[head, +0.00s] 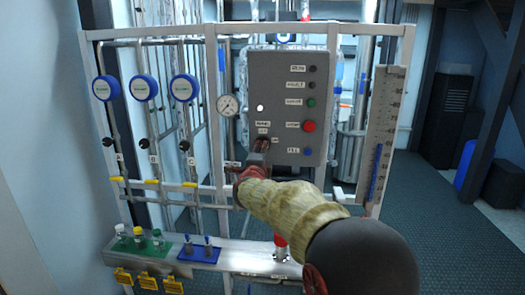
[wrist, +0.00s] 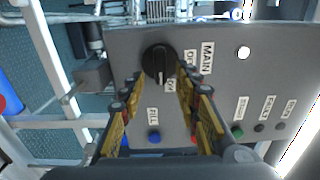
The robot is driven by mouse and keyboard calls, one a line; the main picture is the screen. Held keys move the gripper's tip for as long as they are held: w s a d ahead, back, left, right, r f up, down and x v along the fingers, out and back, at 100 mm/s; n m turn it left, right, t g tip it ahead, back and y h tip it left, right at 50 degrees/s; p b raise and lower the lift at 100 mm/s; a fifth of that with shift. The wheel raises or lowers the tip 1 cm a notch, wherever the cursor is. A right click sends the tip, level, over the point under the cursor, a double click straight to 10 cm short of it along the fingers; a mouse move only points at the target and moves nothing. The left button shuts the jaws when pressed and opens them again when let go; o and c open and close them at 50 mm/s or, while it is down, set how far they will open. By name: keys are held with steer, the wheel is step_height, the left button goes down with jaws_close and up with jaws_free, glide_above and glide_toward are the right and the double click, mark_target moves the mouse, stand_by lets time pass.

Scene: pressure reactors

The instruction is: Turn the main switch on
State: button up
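The main switch is a black round knob (wrist: 158,62) on the grey control panel (head: 285,70), beside a MAIN label and OFF and ON labels in the wrist view. My gripper (wrist: 160,90) is open, with its two fingers apart and the tips just short of or beside the knob. I cannot tell whether they touch it. In the head view my gripper (head: 262,148) is at the panel's lower left and hides the knob. The white light (head: 260,108) above the switch looks bright.
The panel also carries a green button (head: 310,103), a red button (head: 309,126) and a blue FILL button (head: 308,151) to the right. A pressure gauge (head: 228,105) and blue round dials (head: 144,88) are at left. A white frame bar (head: 215,255) with vials runs below.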

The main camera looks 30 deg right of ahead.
steer(key=v, duration=0.9)
steer(key=a+f+n+g+y, duration=0.1)
steer(key=a+f+n+y, duration=0.6)
steer(key=a+f+n, duration=0.25)
steer(key=s+a+f+n+g+y, duration=0.3)
steer(key=s+a+f+n, duration=0.2)
steer(key=s+a, duration=0.1)
steer(key=s+a+f+n+g+p, duration=0.1)
steer(key=s+n+g, duration=0.3)
steer(key=s, duration=1.2)
steer(key=s+a+f+n+g+p, duration=0.1)
steer(key=s+f+n+g+p, duration=0.35)
steer(key=s, duration=1.05)
steer(key=s+r+n+t+b, duration=0.1)
steer(key=s+r+n+t, duration=0.1)
steer(key=r, duration=0.5)
steer(key=shift+s+d+r+t, duration=0.15)
steer(key=shift+s+d+t, duration=0.3)
steer(key=shift+s+t, duration=0.15)
